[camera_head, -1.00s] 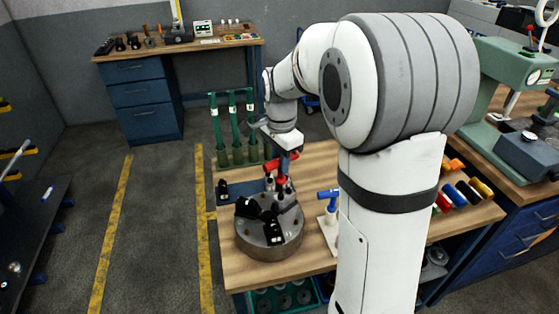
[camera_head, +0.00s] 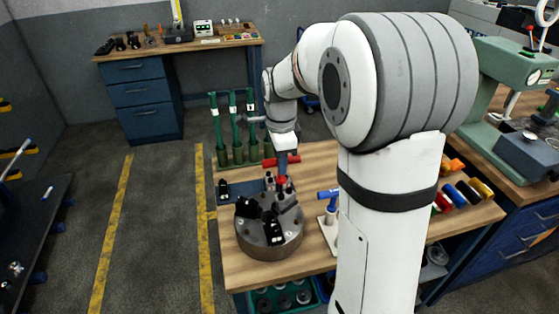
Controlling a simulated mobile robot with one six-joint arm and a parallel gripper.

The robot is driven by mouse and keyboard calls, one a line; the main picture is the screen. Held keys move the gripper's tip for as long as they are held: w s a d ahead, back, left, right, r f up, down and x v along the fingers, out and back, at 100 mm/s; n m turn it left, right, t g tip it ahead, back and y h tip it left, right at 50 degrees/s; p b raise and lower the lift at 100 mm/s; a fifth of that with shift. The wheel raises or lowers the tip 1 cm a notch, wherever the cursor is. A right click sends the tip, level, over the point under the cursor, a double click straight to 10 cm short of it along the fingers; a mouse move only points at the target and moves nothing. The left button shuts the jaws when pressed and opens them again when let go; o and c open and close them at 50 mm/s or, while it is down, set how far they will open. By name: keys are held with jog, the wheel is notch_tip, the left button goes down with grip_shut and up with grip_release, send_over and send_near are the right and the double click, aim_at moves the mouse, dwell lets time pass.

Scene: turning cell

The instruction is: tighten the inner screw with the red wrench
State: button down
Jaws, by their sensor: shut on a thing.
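The red wrench (camera_head: 270,162) has a T-shaped handle, and a lower red part (camera_head: 281,180) shows just beneath my gripper. My gripper (camera_head: 283,164) is shut on the wrench above the back of the chuck. The round grey chuck (camera_head: 284,246) lies on the wooden bench, with several black jaws (camera_head: 273,229) on top. The wrench's lower end is at the chuck's back edge. It is too small to tell whether it sits on a screw, and I cannot make out the inner screw.
A blue T-handled wrench (camera_head: 330,196) stands in a white holder right of the chuck. Several green posts (camera_head: 233,125) stand at the bench's back left. Colored cylinders (camera_head: 468,192) lie at the right. A dark blue plate (camera_head: 238,190) lies behind the chuck.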

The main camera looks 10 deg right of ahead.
jog(key=shift+m, duration=0.7)
jog(key=shift+m, duration=1.4)
jog(key=shift+m, duration=1.4)
jog(key=shift+w+m, duration=0.1)
jog(key=shift+m, duration=1.2)
